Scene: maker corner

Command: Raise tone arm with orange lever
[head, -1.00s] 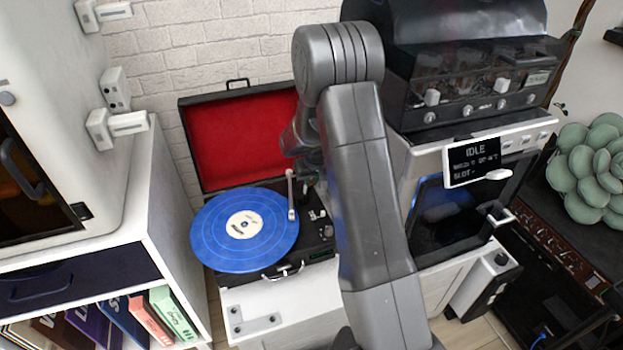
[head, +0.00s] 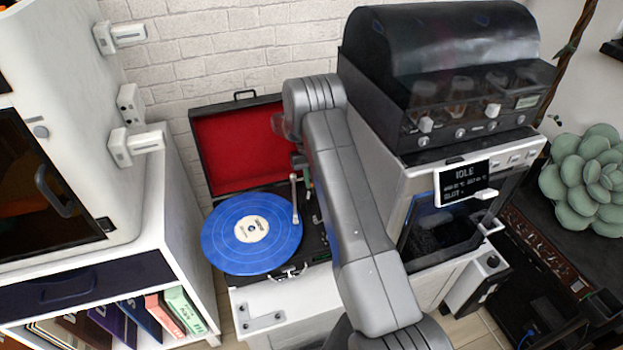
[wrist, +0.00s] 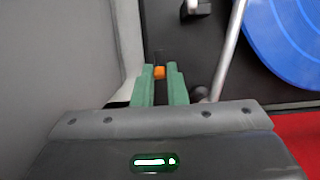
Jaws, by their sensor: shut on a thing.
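The record player in the head view is an open black case with a red-lined lid (head: 232,150) and a blue record (head: 252,234) on it. The pale tone arm (head: 294,200) lies along the record's right edge; it also shows in the wrist view (wrist: 231,50), right of my gripper. In the wrist view the orange lever (wrist: 159,72) shows between the green fingertips of my gripper (wrist: 160,75). The fingers are shut on the lever's orange end. In the head view my arm hides most of the gripper and the lever.
A grey-white machine with an IDLE screen (head: 463,183) stands close to the right of my arm. A white shelf unit with books (head: 180,308) stands to the left. A white brick wall is behind the record player.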

